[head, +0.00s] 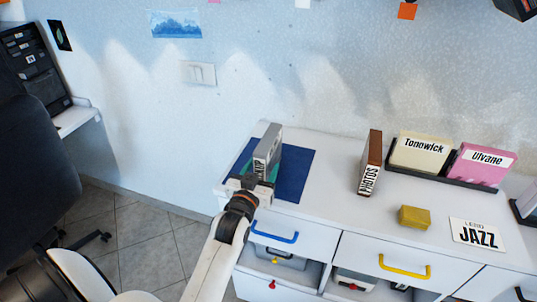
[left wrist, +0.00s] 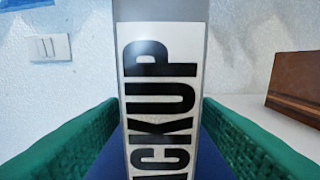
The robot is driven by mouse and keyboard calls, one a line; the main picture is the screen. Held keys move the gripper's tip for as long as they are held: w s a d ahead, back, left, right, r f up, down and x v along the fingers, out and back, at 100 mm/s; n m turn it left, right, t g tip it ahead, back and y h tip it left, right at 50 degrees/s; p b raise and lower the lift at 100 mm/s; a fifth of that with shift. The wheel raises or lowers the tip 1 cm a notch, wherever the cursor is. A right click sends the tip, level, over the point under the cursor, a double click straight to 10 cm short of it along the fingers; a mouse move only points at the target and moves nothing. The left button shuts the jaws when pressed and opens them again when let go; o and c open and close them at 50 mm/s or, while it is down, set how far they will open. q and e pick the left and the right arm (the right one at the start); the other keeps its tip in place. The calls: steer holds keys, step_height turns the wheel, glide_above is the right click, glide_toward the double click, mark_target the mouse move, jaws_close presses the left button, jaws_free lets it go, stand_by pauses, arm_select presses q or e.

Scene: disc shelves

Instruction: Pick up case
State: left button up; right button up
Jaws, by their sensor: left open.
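A grey case (head: 268,146) with a white label reading "BACKUP" stands upright on a dark blue mat (head: 298,170) at the left end of the white cabinet top. My left gripper (head: 262,178) is at the near, labelled side of the case. In the left wrist view the case (left wrist: 163,80) fills the middle, between the two green finger pads of my open left gripper (left wrist: 160,120). A gap shows on the left side; on the right the pad also looks apart from it. The lower end of the label is cut off. My right gripper is not in view.
A black rack (head: 440,177) holds "Tonowick" and "Ulvane" cases. A yellow block (head: 414,217) and a "JAZZ" card (head: 478,234) lie in front. Drawers with blue (head: 274,236) and yellow (head: 404,271) handles are below.

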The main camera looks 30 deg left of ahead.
arm_select(q)
steer(key=shift+x, duration=1)
steer(key=shift+c, duration=0.4)
jaws_close()
